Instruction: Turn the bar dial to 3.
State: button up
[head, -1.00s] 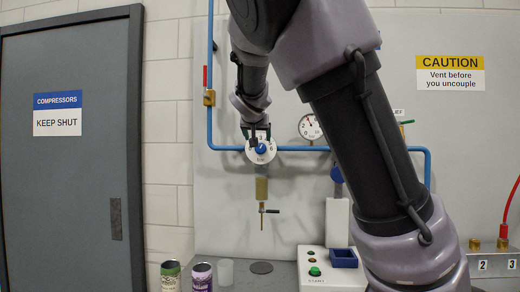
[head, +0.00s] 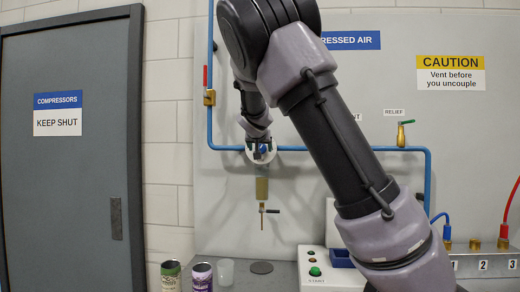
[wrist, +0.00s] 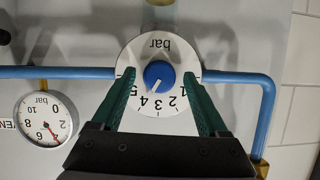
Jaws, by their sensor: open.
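The bar dial is a white round plate (wrist: 160,46) with a blue knob (wrist: 159,74), on the blue pipe. It appears upside down in the wrist view, with its numbers below the knob. The knob's white mark slants down-left, between the 3 and the 4. My gripper (wrist: 158,78) is open, its green fingers over the plate on either side of the knob, with gaps between them and the knob. In the head view my gripper (head: 262,153) covers most of the dial, and only part of the blue knob shows.
A pressure gauge (wrist: 44,118) with a red needle hangs beside the dial. Below the dial are a nozzle with a small lever (head: 262,190), two cans (head: 201,275) and a green start button (head: 315,271). The relief valve (head: 401,135) is on the right. My arm hides part of the panel.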

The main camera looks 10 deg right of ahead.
jog(key=shift+w+f, duration=0.1)
jog(key=shift+w, duration=0.05)
grip_shut()
jog(key=shift+n, duration=0.3)
jog(key=shift+a+n+g+h, duration=0.1)
jog(key=shift+n+g+h, duration=0.4)
jog(key=shift+n+h, duration=1)
jog(key=shift+n, duration=0.3)
